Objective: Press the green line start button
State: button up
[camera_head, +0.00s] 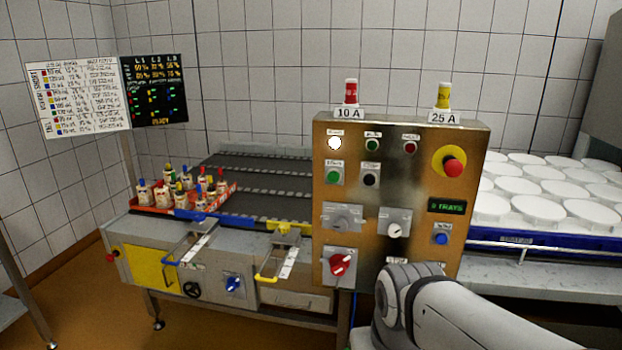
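The labels are too small to read. A white, rounded section of my arm shows at the lower right, in front of the panel's bottom edge. My gripper is not in the picture.
A red mushroom button (453,167) on a yellow disc, a red rotary switch (339,264) and a blue button (441,239) share the panel. A conveyor (262,180) with a red tray (150,210) of bottles stands left. White round moulds (537,207) fill the right.

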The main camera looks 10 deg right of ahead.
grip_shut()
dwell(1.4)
